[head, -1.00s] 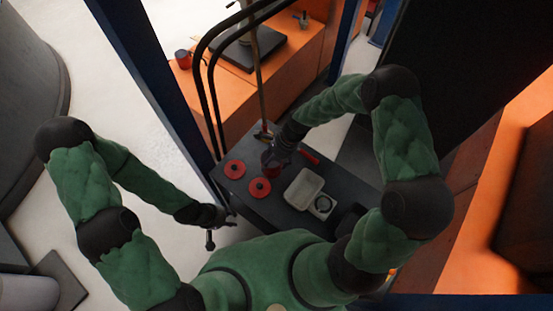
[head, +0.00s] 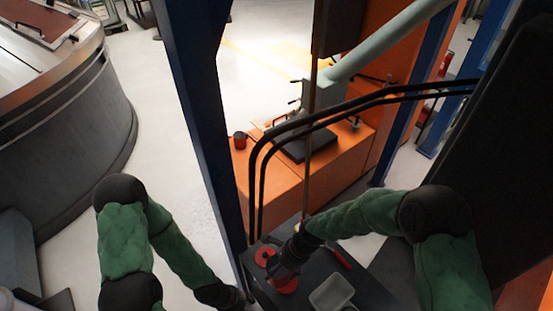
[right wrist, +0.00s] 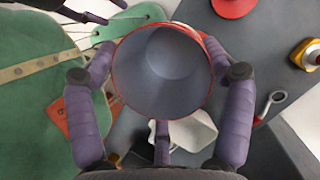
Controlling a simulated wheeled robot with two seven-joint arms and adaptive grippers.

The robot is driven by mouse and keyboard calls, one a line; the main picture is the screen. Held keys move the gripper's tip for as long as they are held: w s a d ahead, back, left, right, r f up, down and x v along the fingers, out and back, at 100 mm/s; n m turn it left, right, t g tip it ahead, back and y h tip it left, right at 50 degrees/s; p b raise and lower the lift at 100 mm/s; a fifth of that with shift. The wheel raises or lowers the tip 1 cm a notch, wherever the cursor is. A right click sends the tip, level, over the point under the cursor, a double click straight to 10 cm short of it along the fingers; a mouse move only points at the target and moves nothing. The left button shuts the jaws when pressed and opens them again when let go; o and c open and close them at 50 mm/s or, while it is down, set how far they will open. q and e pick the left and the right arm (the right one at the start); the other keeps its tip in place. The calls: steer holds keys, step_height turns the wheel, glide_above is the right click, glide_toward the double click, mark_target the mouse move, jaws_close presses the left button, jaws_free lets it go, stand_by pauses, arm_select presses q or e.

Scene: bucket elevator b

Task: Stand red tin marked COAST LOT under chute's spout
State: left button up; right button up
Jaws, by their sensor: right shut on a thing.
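My right gripper (head: 282,272) is shut on a red-rimmed tin (right wrist: 162,75), grey inside and open at the top. In the right wrist view the fingers of this gripper (right wrist: 165,80) flank the tin; no marking is readable. In the head view the tin is mostly hidden by the gripper, low over the dark cart top. The pale green chute (head: 395,40) slopes down to a grey housing (head: 322,95) above a black plate (head: 305,146). The spout's mouth is not clear. My left gripper (right wrist: 95,15) is open and empty at the wrist view's top left.
Red lids lie on the cart, one (head: 265,256) beside the gripper. A pale tray (head: 332,292) is to their right. Bent black rails (head: 330,118) and a thin post (head: 311,150) stand between cart and orange bench (head: 335,165). Another red tin (head: 240,140) stands on the bench's left.

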steer(key=w+d+r+n+g+h+b, duration=0.1)
steer(key=w+d+n, duration=0.3)
steer(key=d+n, duration=0.4)
steer(key=w+d+r+n+g+h+b, duration=0.1)
steer(key=w+d+n+g+h+b, duration=0.1)
steer(key=d+n, duration=0.6)
steer(key=w+h+b, duration=0.1)
steer(key=w, duration=0.1)
steer(key=shift+w+d+r+g, duration=0.15)
steer(key=shift+w+r+g, duration=0.15)
steer(key=shift+g, duration=0.1)
